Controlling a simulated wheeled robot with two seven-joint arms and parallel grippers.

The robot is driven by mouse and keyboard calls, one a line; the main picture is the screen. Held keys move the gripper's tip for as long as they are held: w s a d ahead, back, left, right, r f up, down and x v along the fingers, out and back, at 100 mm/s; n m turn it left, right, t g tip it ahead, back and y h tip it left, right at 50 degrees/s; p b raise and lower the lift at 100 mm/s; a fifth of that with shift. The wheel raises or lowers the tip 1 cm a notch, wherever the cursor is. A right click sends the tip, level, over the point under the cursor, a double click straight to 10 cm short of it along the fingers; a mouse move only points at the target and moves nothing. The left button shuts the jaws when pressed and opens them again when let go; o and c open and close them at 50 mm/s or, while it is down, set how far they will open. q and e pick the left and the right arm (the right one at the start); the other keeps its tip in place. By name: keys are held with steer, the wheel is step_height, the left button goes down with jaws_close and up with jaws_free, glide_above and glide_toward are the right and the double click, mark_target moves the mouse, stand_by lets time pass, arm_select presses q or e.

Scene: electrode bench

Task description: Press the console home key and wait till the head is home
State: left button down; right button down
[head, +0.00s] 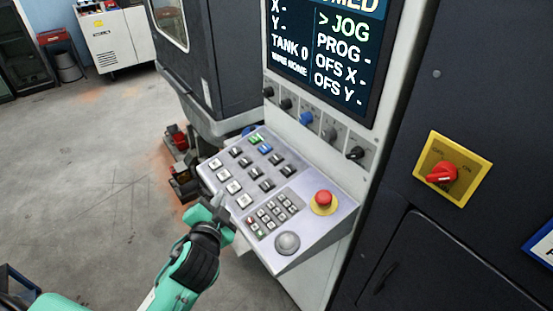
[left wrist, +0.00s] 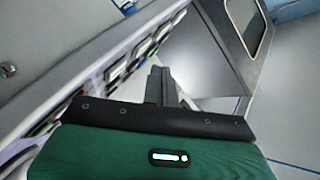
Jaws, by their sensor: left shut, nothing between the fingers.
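The console (head: 325,240) is a sloped light-grey panel with rows of white, black, green and blue keys. Key labels are too small to read, so I cannot tell which is the home key. The screen (head: 325,45) above it shows "> JOG", "PROG -", "TANK 0" and a small line ending in "HOME". My left gripper (head: 221,199) is shut and empty at the console's left edge, close to the white keys; I cannot tell whether it touches one. In the left wrist view the closed fingers (left wrist: 160,86) point toward the panel's edge. My right gripper is not in view.
A red emergency button (head: 323,197) on a yellow ring and a grey round knob (head: 287,243) sit on the console. Several small knobs (head: 306,118) line the strip under the screen. A red rotary switch (head: 441,174) is on the dark cabinet at right. Open floor (head: 90,180) lies left.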

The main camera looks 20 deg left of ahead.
arm_select(q)
steer(key=w+d+r+m+t+h, duration=0.25)
steer(key=r+m+t, duration=0.2)
steer(key=r, duration=0.25)
steer(key=w+d+r+m+t+h, duration=0.2)
steer(key=w+r+m+t+h, duration=0.1)
steer(key=r+m, duration=0.25)
steer(key=w+d+r+m+g+h, duration=0.1)
steer(key=d+r+m+g+h, duration=0.2)
steer(key=d+m+g+h, duration=0.65)
steer(key=d+r+m+h, duration=0.25)
steer(key=m+h, duration=0.35)
steer(key=m, duration=0.9)
steer(key=w+a+f+m+g+y, duration=0.3)
steer(key=w+a+f+m+y, duration=0.3)
steer(key=w+a+m+y, duration=0.3)
steer(key=shift+w+a+f+g+y, duration=0.15)
steer(key=shift+w+a+g+y, duration=0.2)
steer(key=shift+a+y, duration=0.5)
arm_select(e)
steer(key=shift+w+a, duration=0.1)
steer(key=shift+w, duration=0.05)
arm_select(q)
steer(key=shift+d+m, duration=0.15)
steer(key=shift+m, duration=0.1)
